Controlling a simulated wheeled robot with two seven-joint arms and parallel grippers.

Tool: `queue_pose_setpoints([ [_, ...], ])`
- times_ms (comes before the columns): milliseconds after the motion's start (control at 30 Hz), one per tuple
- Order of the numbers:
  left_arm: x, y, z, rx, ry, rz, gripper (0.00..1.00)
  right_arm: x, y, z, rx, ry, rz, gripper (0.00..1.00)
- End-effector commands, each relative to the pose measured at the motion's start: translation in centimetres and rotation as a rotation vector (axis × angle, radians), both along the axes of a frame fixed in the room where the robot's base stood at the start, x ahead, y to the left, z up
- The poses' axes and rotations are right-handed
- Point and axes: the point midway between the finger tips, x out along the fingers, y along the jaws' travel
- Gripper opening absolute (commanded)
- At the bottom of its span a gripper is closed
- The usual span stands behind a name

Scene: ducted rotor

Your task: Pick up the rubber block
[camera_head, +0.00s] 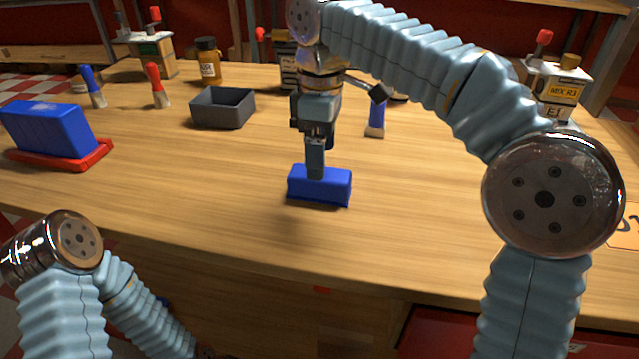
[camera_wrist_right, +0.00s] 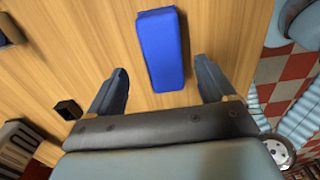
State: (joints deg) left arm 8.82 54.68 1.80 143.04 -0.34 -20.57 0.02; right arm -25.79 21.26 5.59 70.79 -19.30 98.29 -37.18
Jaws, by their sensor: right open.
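A blue rubber block (camera_head: 335,190) lies on the wooden table in the head view, near the middle of the front part. It also shows in the right wrist view (camera_wrist_right: 163,50), lying between the lines of the two fingers. My right gripper (camera_head: 316,168) points down over the block, and its fingers overlap the block's top in the head view. In the right wrist view my right gripper (camera_wrist_right: 161,68) is open, with one finger on each side and gaps to the block. My left arm shows at lower left, but its gripper is out of view.
The table around the rubber block is clear.

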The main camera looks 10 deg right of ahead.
Motion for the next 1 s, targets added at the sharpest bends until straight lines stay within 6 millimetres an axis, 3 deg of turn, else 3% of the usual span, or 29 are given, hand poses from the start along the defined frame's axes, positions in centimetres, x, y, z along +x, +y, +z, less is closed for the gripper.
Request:
queue_pose_setpoints([
  [333, 0.0, 0.0, -1.1, 0.001, 0.000, 0.002, 0.83, -0.3, 0.3, -4.8, -0.001, 0.002, 0.000, 0.83],
  [633, 0.0, 0.0, -1.1, 0.001, 0.000, 0.002, 0.83, -0.3, 0.3, -5.3, -0.001, 0.001, 0.000, 0.83],
  [1000, 0.0, 0.0, -1.1, 0.001, -0.001, 0.003, 0.83, -0.3, 0.3, -5.2, -0.001, 0.000, 0.000, 0.26],
])
